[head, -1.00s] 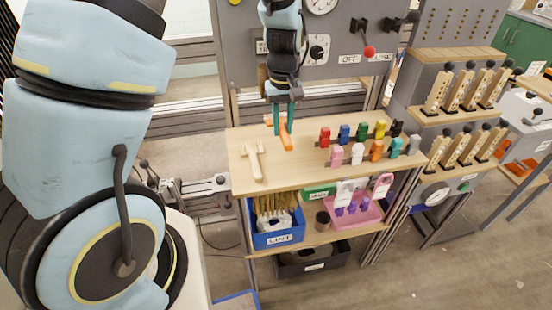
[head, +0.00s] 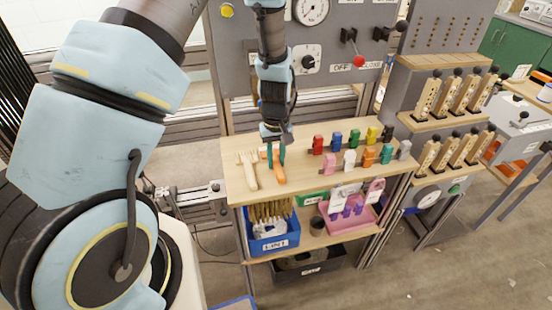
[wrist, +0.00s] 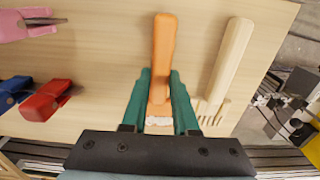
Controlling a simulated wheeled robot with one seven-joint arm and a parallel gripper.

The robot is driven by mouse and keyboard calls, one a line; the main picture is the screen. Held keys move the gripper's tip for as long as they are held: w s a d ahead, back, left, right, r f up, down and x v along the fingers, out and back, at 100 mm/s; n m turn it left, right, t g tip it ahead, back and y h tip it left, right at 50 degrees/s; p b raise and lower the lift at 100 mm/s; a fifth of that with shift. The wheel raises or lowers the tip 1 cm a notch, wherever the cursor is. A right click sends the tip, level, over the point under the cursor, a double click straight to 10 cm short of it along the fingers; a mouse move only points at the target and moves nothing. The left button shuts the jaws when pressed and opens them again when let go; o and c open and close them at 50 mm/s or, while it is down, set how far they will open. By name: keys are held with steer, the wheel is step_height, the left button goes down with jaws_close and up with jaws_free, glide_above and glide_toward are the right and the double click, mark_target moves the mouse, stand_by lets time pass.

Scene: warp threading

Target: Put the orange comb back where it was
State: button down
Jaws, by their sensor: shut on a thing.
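An orange comb (head: 279,174) is held in my gripper (head: 276,160), above or on the wooden tabletop (head: 310,187). The green jaws of my gripper also show in the wrist view (wrist: 160,76), shut on either side of the comb (wrist: 163,45). The comb's handle points away from my wrist, and its pale toothed end lies between the jaws, partly hidden. A pale wooden comb (head: 249,172) lies just left of it in the head view, roughly parallel and apart. I cannot tell whether the orange comb touches the tabletop.
Several coloured clips (head: 337,139) stand in two rows to the right on the tabletop. A red one (wrist: 45,100) shows left in the wrist view. Below is a shelf with a blue bin (head: 272,244) and a pink tray (head: 352,222). A grey panel with dials (head: 340,35) rises behind.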

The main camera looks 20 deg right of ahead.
mark_target(276, 162)
steer(key=c, duration=0.7)
jaws_free()
steer(key=shift+f, duration=0.1)
step_height(276, 162, up, 12)
steer(key=b, duration=0.3)
steer(key=shift+t, duration=0.3)
steer(key=a+r, duration=0.1)
steer(key=a, duration=0.3)
steer(key=w+a+r, duration=0.1)
steer(key=a, duration=0.4)
steer(key=w+a+r, duration=0.1)
steer(key=a+r, duration=0.1)
steer(key=a, duration=0.3)
steer(key=shift+a, duration=0.2)
steer(key=shift+o, duration=0.4)
steer(key=s+a+r, duration=0.1)
steer(key=s+a, duration=0.1)
steer(key=a, duration=0.5)
steer(key=s+a+r+t, duration=0.1)
steer(key=s+a, duration=0.2)
steer(key=a, duration=0.3)
steer(key=shift+a, duration=0.35)
steer(key=shift+o, duration=0.2)
steer(key=shift+s+a, duration=0.15)
steer(key=shift+a, duration=0.1)
